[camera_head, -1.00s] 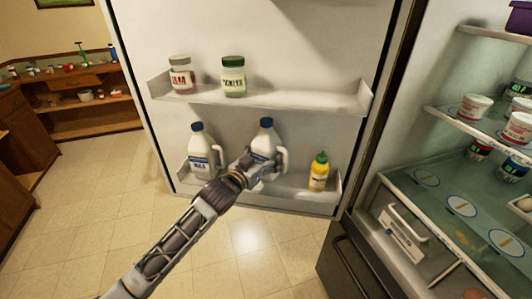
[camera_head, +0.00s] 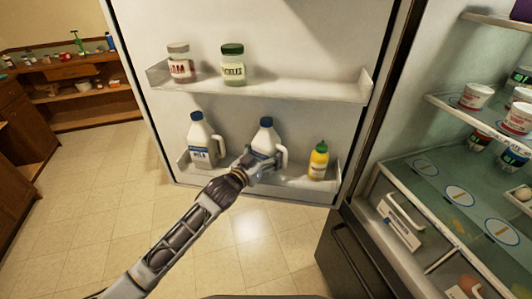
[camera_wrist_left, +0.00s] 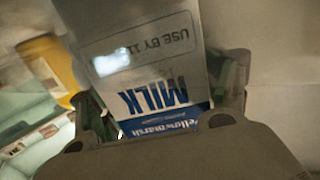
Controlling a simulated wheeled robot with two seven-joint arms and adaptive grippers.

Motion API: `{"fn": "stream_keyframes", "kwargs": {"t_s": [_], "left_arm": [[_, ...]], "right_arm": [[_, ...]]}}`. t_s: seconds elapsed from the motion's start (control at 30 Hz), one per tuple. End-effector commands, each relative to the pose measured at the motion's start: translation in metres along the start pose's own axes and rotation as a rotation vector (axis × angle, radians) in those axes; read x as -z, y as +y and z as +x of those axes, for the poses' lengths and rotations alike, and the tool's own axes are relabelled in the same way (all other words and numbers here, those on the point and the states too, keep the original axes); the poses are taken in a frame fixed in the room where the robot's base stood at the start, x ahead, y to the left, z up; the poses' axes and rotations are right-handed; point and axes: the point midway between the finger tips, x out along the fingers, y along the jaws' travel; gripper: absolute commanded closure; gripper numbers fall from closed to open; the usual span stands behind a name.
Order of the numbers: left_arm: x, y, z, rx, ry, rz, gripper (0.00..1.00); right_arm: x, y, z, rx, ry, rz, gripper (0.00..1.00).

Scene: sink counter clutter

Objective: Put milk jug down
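A white milk jug (camera_head: 264,137) with a dark blue cap and a side handle is in the lower bin of the open fridge door (camera_head: 232,186). It looks upright, with its cap about level with that of a second milk jug (camera_head: 201,145) to its left. My left gripper (camera_head: 260,165) is around the first jug's lower body. In the left wrist view its fingers (camera_wrist_left: 165,95) lie along both sides of the jug's label (camera_wrist_left: 165,118) and look closed on it. The jug's base is hidden behind the gripper and bin edge. My right gripper is out of view.
A yellow bottle (camera_head: 319,160) stands in the same bin to the right. A jam jar (camera_head: 181,64) and a pickle jar (camera_head: 232,66) stand on the door shelf above. Fridge shelves with tubs (camera_head: 475,97) are at the right. The floor in front is clear.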

Motion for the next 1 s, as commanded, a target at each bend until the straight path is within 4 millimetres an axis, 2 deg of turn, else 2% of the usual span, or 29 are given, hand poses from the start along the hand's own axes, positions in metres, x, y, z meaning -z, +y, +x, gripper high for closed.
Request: {"fn": "stream_keyframes", "kwargs": {"t_s": [0.03,0.1,0.6,0.77,1.0], "left_arm": [[0.0,0.0,0.0,0.0,0.0,0.0,0.12],[0.0,0.0,0.0,0.0,0.0,0.0,0.06],[0.002,0.001,0.0,-0.001,0.001,0.0,0.06],[0.001,0.001,-0.007,-0.001,0.0,-0.001,0.06],[0.001,0.0,-0.027,-0.001,-0.001,0.0,0.06]], "right_arm": [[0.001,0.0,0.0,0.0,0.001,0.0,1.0],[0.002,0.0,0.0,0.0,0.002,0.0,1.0],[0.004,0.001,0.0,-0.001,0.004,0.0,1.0],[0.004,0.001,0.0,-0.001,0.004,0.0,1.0],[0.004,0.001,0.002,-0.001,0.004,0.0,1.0]]}}
